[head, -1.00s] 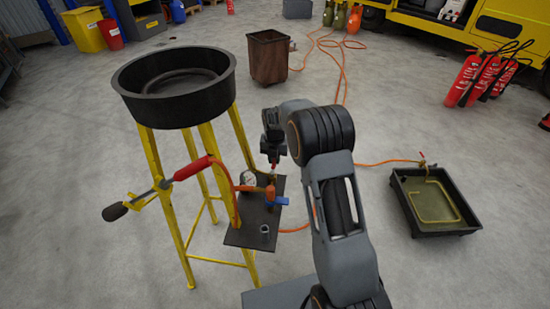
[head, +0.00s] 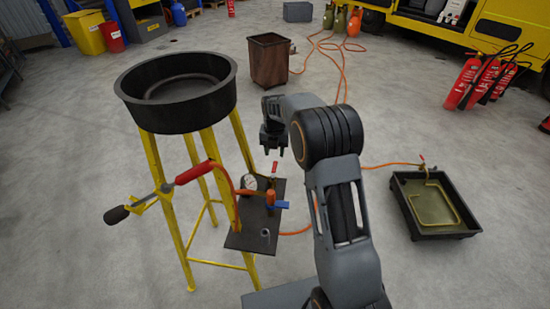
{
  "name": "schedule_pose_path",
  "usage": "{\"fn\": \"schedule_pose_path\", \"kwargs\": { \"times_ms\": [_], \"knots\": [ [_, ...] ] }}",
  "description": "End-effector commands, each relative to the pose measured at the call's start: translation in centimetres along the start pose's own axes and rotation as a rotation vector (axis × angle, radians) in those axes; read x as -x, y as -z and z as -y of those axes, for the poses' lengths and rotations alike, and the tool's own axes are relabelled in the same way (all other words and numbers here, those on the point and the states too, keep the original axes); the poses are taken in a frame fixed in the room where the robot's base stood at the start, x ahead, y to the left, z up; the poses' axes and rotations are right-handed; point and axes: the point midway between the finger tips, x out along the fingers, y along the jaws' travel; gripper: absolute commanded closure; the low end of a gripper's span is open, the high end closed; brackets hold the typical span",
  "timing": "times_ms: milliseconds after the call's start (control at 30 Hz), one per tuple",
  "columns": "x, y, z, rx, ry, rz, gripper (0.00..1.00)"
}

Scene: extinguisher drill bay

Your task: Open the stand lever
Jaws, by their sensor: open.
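The stand is a yellow-legged frame with a round black pan (head: 130,112) on top and a dark side plate (head: 247,240). A small red lever (head: 275,169) stands roughly upright at the plate's far end, behind the pressure gauge (head: 249,182). A blue handle (head: 279,205) sits on an orange fitting (head: 271,194) nearer on the plate. My gripper (head: 273,148) points down above the red lever, open and empty, with a small gap between its fingers and the lever's tip.
A long red-gripped wand (head: 193,173) juts out left of the stand. A black tray (head: 444,232) with a bent yellow tube and its own red-handled valve (head: 421,158) lies at right. A brown bin (head: 270,62) stands behind. Orange hoses cross the floor.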

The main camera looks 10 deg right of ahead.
Motion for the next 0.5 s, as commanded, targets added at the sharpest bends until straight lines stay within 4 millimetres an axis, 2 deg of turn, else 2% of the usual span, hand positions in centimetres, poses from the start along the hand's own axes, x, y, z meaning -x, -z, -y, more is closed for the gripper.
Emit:
{"fn": "schedule_pose_path", "kwargs": {
  "times_ms": [33, 200, 500],
  "knots": [
    [1.3, -0.1, -0.1, 0.0, -0.002, 0.004, 0.57],
    [4.5, -0.1, -0.1, 0.001, -0.001, 0.003, 0.57],
    [7.6, 0.0, -0.1, 0.001, 0.0, 0.001, 0.57]
  ]
}}
